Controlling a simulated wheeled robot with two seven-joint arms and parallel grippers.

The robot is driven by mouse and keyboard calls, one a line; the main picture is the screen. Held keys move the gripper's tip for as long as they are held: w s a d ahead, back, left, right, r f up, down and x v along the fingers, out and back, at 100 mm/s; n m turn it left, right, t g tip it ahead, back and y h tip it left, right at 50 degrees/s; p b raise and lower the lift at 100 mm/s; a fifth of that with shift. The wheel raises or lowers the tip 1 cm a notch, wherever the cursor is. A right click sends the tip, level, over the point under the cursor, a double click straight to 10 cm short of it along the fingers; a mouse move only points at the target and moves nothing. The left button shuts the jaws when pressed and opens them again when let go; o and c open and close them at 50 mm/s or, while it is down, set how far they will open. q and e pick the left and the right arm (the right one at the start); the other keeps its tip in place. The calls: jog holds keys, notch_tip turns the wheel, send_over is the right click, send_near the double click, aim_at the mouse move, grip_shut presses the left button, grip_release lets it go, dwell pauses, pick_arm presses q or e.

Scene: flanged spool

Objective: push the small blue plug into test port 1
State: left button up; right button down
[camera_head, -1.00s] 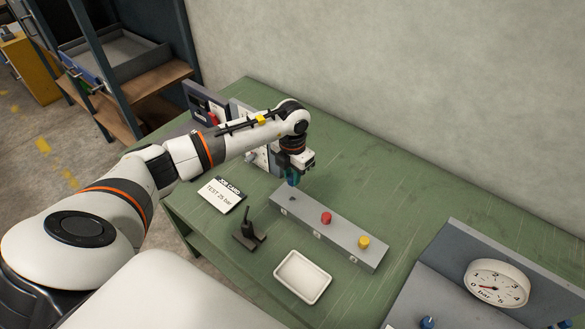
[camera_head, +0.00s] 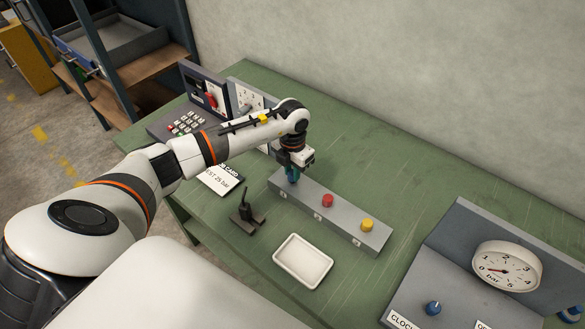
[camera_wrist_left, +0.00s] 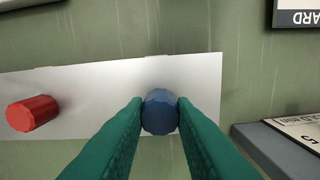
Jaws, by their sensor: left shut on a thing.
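The grey port block (camera_head: 345,221) lies on the green bench, with a red plug (camera_head: 327,200) in its middle and a yellow plug (camera_head: 367,224) toward its right end. My left gripper (camera_head: 292,177) points down at the block's left end. Its green fingers are shut on the small blue plug (camera_wrist_left: 160,112), which shows end-on between the fingertips in the left wrist view. Fingers and plug hide the port below, so I cannot tell how deep the plug sits. The red plug also shows at the left of the wrist view (camera_wrist_left: 32,113). My right gripper is out of view.
A white tray (camera_head: 303,262) and a small black stand (camera_head: 246,216) are in front of the block. A job card (camera_head: 222,181) lies left, partly behind my arm. A keypad panel (camera_head: 184,122) stands at the back left, and a gauge console (camera_head: 450,258) at the right.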

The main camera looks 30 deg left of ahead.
aim_at(292, 173)
pick_arm(q)
jog(key=shift+f+b, duration=0.55)
jog(key=shift+f, duration=0.05)
jog(key=o, duration=1)
jog(key=shift+r, duration=0.1)
notch_tip(292, 173, up, 12)
jog(key=b, duration=0.2)
jog(key=shift+b, duration=0.3)
jog(key=shift+s, duration=0.1)
